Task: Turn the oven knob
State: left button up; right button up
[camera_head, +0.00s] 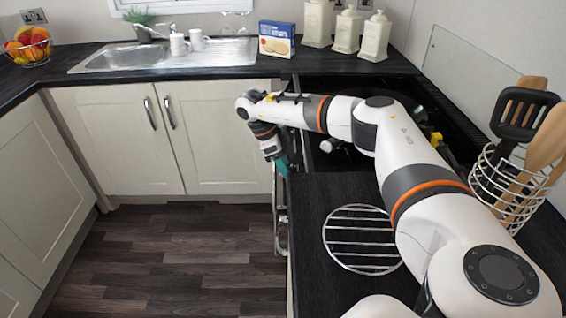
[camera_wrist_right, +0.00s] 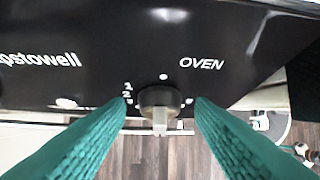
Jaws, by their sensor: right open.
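The oven knob (camera_wrist_right: 160,97) shows in the right wrist view as a dark round base with a pale grip bar. It sits on a black panel (camera_wrist_right: 110,45) marked "OVEN". My right gripper (camera_wrist_right: 161,104) has its two teal fingers spread to the left and right of the knob, with a gap visible on each side. In the head view my right gripper (camera_head: 283,165) points down at the front edge of the cooker, and the knob is hidden there. My left gripper is not in view.
A round wire rack (camera_head: 360,239) lies on the dark worktop beside my right arm. A wire utensil holder (camera_head: 494,187) stands at the right. A blue box (camera_head: 277,39) and canisters (camera_head: 347,31) stand at the back. The wooden floor (camera_head: 175,262) is clear.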

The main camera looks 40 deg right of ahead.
jog(key=shift+c, duration=0.3)
jog(key=c, duration=0.9)
jog(key=shift+s+a+r+m+t+h+p, duration=0.1)
jog(key=shift+r+m+t+h+p, duration=0.2)
jog(key=shift+p, duration=0.45)
jog(key=shift+s+a+f+m+t+h+p, duration=0.2)
jog(key=shift+m+t+h+p, duration=0.25)
jog(key=shift+m+p, duration=0.3)
jog(key=shift+a+f+m+t+h, duration=0.1)
jog(key=shift+m+t+h, duration=0.25)
jog(key=shift+s+a+f+m+t+h, duration=0.1)
jog(key=shift+s+a+m+t+h, duration=0.05)
jog(key=shift+m+t+h, duration=0.45)
jog(key=o, duration=1)
jog(key=shift+c, duration=0.2)
